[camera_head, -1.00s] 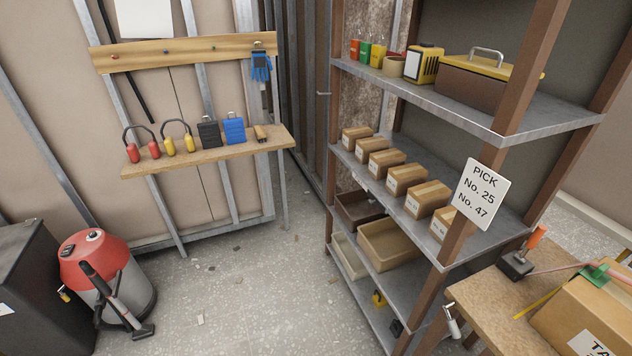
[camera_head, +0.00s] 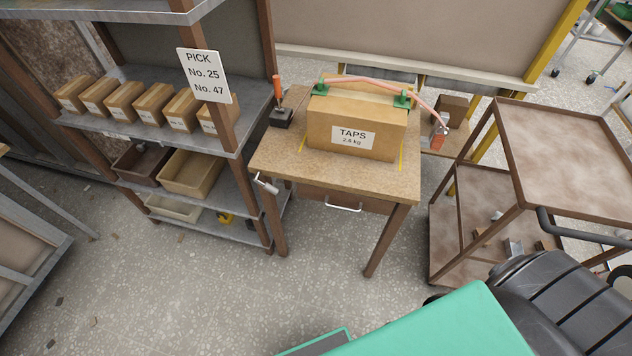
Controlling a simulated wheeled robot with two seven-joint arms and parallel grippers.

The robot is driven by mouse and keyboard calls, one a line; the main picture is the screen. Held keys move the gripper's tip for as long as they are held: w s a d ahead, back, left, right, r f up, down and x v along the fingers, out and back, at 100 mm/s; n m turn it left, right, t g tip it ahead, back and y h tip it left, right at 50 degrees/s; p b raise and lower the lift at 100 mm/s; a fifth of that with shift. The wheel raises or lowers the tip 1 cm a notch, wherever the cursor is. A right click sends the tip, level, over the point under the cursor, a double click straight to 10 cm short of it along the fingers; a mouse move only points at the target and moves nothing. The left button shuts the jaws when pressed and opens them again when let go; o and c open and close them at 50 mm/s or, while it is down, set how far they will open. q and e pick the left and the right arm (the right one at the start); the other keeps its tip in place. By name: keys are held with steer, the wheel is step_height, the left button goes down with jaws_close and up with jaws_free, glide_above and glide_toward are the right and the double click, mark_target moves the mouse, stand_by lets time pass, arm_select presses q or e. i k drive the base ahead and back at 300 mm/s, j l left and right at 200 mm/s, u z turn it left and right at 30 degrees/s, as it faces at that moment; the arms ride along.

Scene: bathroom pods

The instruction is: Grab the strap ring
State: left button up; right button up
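A pink strap (camera_head: 372,82) runs over the top of a cardboard box (camera_head: 327,126) labelled TAPS, between two green clips. Its right end hangs past the box at the wooden bench's (camera_head: 300,173) right side. A small grey metal piece, perhaps the strap ring (camera_head: 444,129), is at that end, beside an orange-red block (camera_head: 437,141); its exact shape is too small to tell. The box stands upright on the bench. Neither of my grippers shows in the head view.
A metal shelf with several cartons (camera_head: 153,103) and a PICK sign (camera_head: 204,75) stands left of the bench. A brown two-tier cart (camera_head: 563,140) stands at the right. The floor (camera_head: 215,290) in front of the bench is clear. A black ribbed shape (camera_head: 560,300) covers the lower right.

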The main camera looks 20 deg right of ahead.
mark_target(437, 140)
steer(key=z, duration=1.65)
